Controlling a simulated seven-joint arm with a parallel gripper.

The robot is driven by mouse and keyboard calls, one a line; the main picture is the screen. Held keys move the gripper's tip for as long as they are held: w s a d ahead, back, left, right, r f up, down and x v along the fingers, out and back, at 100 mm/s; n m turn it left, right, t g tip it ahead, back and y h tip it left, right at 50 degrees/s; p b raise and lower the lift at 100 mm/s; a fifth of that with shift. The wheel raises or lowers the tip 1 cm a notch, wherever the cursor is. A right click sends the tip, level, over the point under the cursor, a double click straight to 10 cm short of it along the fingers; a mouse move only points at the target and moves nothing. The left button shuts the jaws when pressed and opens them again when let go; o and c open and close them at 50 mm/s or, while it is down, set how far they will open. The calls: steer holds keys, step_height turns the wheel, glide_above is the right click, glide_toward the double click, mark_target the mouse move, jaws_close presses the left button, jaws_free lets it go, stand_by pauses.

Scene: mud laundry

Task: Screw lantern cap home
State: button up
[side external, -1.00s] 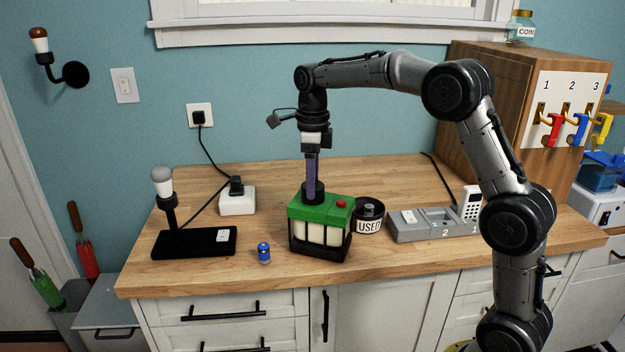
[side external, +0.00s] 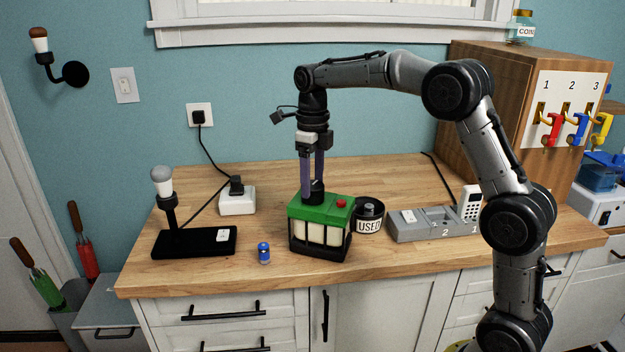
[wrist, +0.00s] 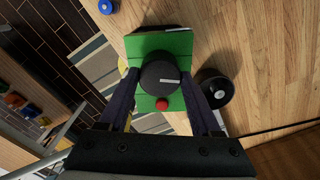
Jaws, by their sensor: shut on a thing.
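The lantern (side external: 320,229) stands upright on the counter, with a green top, pale panels and a dark frame. Its black round cap (side external: 313,193) sits on the green top. In the wrist view the cap (wrist: 161,76) shows a white mark pointing right. A red button (wrist: 162,104) is beside the cap on the green top (wrist: 178,50). My gripper (side external: 312,188) points straight down over the lantern, its two fingers on either side of the cap, shut on it. The thread under the cap is hidden.
A black "USED" tin (side external: 369,217) stands close right of the lantern. A lamp on a black base (side external: 195,242) is farther left, and a grey charger (side external: 425,223) farther right. Bare counter lies behind the lantern.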

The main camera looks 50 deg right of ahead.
steer(key=shift+m, duration=0.9)
steer(key=o, duration=1.1)
steer(key=c, duration=0.4)
steer(key=shift+r, duration=3.5)
